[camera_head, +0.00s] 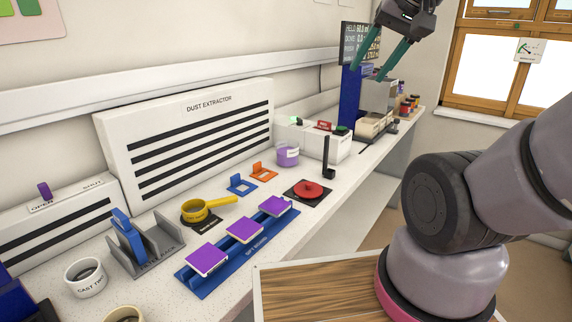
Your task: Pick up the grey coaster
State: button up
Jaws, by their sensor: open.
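I cannot make out a grey coaster in the head view. Three purple square tiles, the nearest one (206,260), the middle one (245,231) and the far one (274,206), lie in a row on a blue rack (201,286) on the white bench. A grey slotted rack (165,247) at the left holds an upright blue piece (128,236). My gripper (368,74) is high at the top, over the far part of the bench. Its two teal fingers are apart with nothing visible between them.
A yellow ladle-like cup (196,210), a red disc on a dark plate (307,190), a purple jar (288,154) and a white mug (87,277) stand on the bench (262,273). A white dust extractor (190,138) backs it. A blue post (349,95) stands near my gripper.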

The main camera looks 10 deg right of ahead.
aim_at(274, 206)
jog(key=k+j+z, duration=0.85)
jog(key=i+j, duration=0.05)
